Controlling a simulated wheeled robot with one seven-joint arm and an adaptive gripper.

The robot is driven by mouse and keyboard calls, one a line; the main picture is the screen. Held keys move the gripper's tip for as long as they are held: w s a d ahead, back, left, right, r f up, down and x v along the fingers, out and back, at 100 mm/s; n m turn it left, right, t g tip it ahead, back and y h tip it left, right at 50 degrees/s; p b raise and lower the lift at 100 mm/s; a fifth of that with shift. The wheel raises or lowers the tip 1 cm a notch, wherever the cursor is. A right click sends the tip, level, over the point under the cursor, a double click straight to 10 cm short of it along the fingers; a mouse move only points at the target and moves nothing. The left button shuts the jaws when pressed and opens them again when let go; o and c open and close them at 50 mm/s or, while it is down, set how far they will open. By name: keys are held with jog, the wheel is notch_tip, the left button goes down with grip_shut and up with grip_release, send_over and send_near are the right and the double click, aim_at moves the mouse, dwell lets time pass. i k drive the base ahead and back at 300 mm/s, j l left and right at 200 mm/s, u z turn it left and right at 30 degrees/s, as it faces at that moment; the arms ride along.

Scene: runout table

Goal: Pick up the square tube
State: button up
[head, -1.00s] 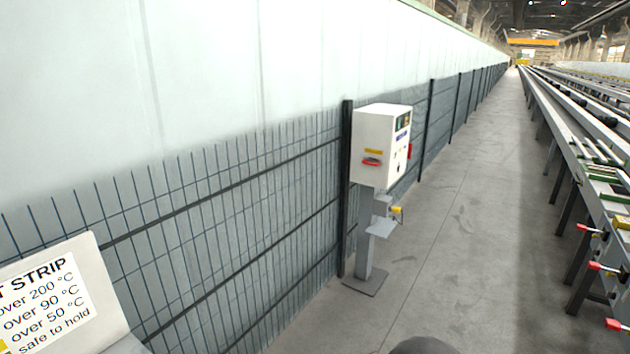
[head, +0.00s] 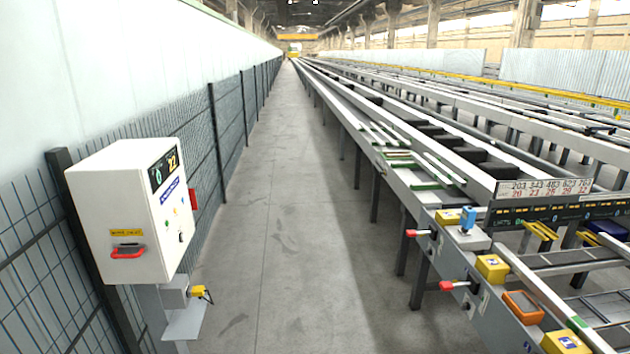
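Several short pale bars lie on the runout table (head: 345,105). One group of bars (head: 384,133) lies farther off, and another pair of bars (head: 444,168) lies nearer, beside green strips (head: 405,158). They are too small in the head view to tell which, if any, is the square tube. My gripper is not in view.
A white control cabinet (head: 130,215) on a post stands at left against a mesh fence (head: 230,120). A clear concrete aisle (head: 290,230) runs between fence and table. Red-tipped handles (head: 447,286) jut into the aisle. Yellow boxes (head: 492,267) sit on the table's near end.

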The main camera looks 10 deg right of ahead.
aim_at(444, 182)
jog(key=i+z, duration=0.1)
jog(key=i, duration=0.95)
jog(key=i+j+z, duration=0.1)
jog(key=i, duration=0.9)
jog(key=i+j+z, duration=0.25)
jog(key=i+z, duration=0.25)
jog(key=i+j+z, duration=0.95)
jog(key=j, duration=0.25)
jog(key=i, duration=0.1)
